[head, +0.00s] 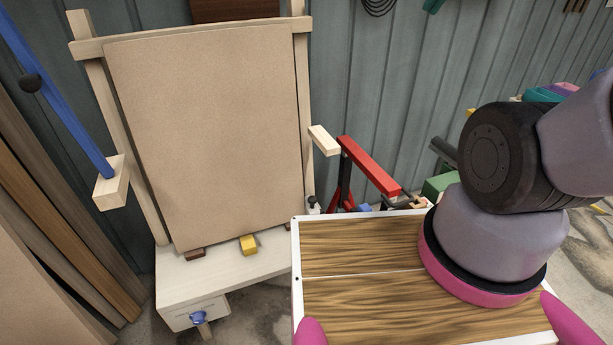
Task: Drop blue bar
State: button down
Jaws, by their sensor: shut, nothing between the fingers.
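A long blue bar (62,108) slants across the upper left of the head view. Its upper end runs out of the picture at the left edge. Its lower end meets a pale wooden block (112,184) on the left side of a wooden frame; I cannot tell how it is joined there. My gripper is not in view; only part of my arm shows at the right.
A large brown board (205,140) leans on the wooden frame, above a pale bench (235,272) with a yellow block (248,244). Brown planks (60,220) stand at the left. A red bar (370,166) slants right of the board. A grey corrugated wall (390,80) closes the back.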

aim_at(36, 79)
jog(key=u, duration=1.8)
jog(key=k+u, duration=0.1)
jog(key=u, duration=0.15)
jog(key=k+j+u, duration=0.15)
jog(key=u, duration=0.15)
